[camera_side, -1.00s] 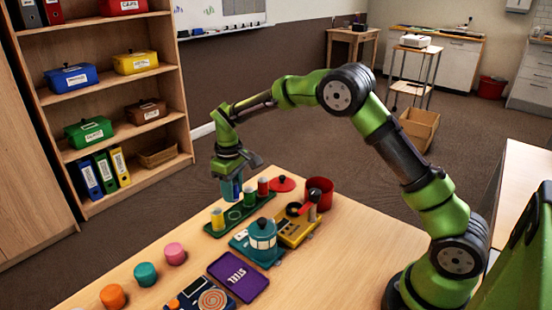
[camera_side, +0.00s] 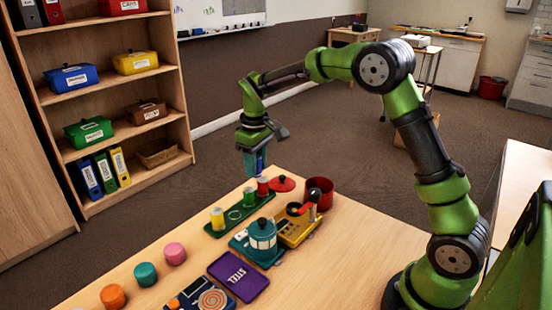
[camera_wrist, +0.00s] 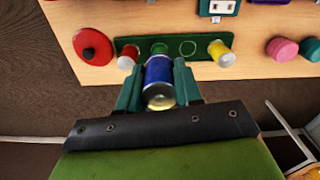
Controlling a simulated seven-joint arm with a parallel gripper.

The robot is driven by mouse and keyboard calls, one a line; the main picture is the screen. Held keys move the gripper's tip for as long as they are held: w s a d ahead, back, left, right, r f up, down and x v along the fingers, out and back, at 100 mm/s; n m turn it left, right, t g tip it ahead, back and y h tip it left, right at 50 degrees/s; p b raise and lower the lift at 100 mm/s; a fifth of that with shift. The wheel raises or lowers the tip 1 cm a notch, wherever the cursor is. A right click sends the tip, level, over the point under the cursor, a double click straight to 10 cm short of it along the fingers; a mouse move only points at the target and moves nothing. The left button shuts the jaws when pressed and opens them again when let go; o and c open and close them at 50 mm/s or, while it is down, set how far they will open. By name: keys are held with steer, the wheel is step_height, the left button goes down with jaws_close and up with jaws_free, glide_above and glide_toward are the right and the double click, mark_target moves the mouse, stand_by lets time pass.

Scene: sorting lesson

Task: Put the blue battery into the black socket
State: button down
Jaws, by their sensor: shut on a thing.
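My gripper (camera_side: 253,160) is shut on the blue battery (camera_side: 261,162) and holds it above the far end of the green tray (camera_side: 213,233). In the wrist view the blue battery (camera_wrist: 158,76) sits upright-looking between the two teal fingers of my gripper (camera_wrist: 158,84), its metal end towards the camera. The tray carries a red cylinder (camera_side: 262,186), a green one (camera_side: 249,196) and a yellow one (camera_side: 217,218), with one bare ring (camera_side: 235,215). A yellow device (camera_side: 300,232) has a dark round part (camera_side: 293,209); I cannot tell whether it is the black socket.
A teal pot-like object (camera_side: 263,236), a purple case (camera_side: 238,276) and a red container (camera_side: 319,190) stand on the table (camera_side: 345,255). A red lid (camera_side: 282,184) lies near the tray. A red lever with a dark knob rises from the yellow device. The table's right part is clear.

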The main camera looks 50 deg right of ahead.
steer(key=s+d+f, duration=0.3)
steer(key=s+d, duration=0.2)
steer(key=s, duration=0.5)
steer(key=shift+n, duration=0.4)
steer(key=shift+w+a+f, duration=0.1)
steer(key=shift+a+f, duration=0.05)
steer(key=shift+f, duration=1.3)
steer(key=shift+w+a+f, duration=0.1)
steer(key=shift+f, duration=1.3)
steer(key=shift+f, duration=0.4)
steer(key=c, duration=1)
jaws_free()
steer(key=shift+c, duration=0.2)
step_height(320, 180, up, 11)
steer(key=shift+r, duration=2.95)
